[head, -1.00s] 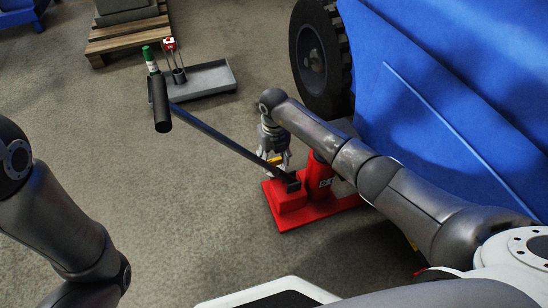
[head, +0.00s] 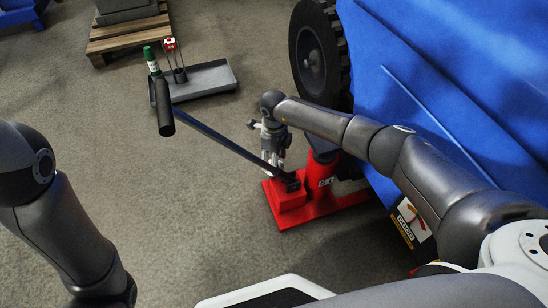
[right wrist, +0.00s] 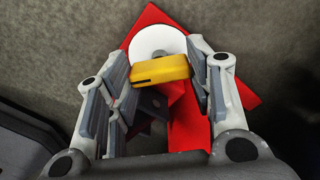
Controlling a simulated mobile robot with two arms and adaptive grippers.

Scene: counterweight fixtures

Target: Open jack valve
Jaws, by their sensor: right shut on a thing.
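The red jack (head: 306,207) stands on the floor beside the blue machine, with a long black handle (head: 230,143) slanting up to the left. Its yellow valve lever (right wrist: 160,71) shows in the right wrist view in front of a white disc (right wrist: 158,41). My right gripper (head: 274,162) points down at the jack's base. In the right wrist view its fingers (right wrist: 166,72) are shut on the yellow valve lever, one on each side. The lever is hidden in the head view. My left arm is at the left edge; its gripper is out of view.
The blue machine (head: 440,70) with a black wheel (head: 312,58) stands close on the right. A grey tray (head: 205,80) holding a green-capped bottle (head: 152,62) and a red-and-white item (head: 170,44) lies behind the handle. A wooden pallet (head: 125,36) is farther back. The floor at left is clear.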

